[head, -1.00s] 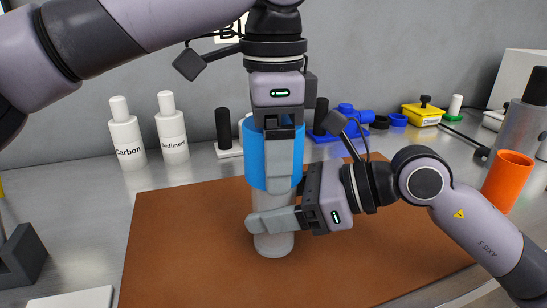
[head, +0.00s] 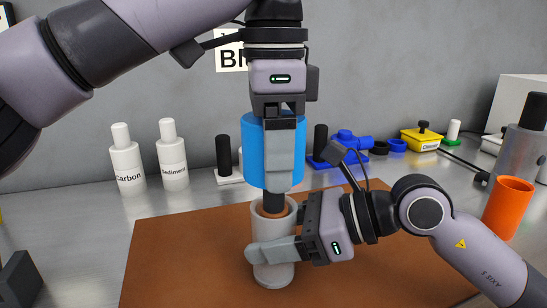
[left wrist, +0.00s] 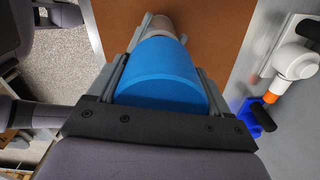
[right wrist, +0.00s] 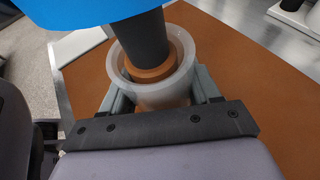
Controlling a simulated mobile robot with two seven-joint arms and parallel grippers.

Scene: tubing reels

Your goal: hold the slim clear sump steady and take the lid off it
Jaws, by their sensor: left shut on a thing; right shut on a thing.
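The slim clear sump (head: 273,275) stands upright on the brown mat, a translucent whitish cup with an open top. My right gripper (head: 272,250) is shut around its side. The blue lid (head: 256,150) is held above the sump by my left gripper (head: 279,180), shut on it. A dark stem (head: 274,201) hangs below the lid, its lower end still inside the sump's mouth, where a brown ring shows in the right wrist view (right wrist: 150,72). The lid also shows in the left wrist view (left wrist: 160,75), with the sump beyond it.
The brown mat (head: 170,260) is clear around the sump. White Carbon (head: 127,165) and Sediment (head: 172,160) bottles stand behind left. Black-handled tools, blue parts and a yellow block (head: 422,138) line the back. An orange cup (head: 508,207) stands at right.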

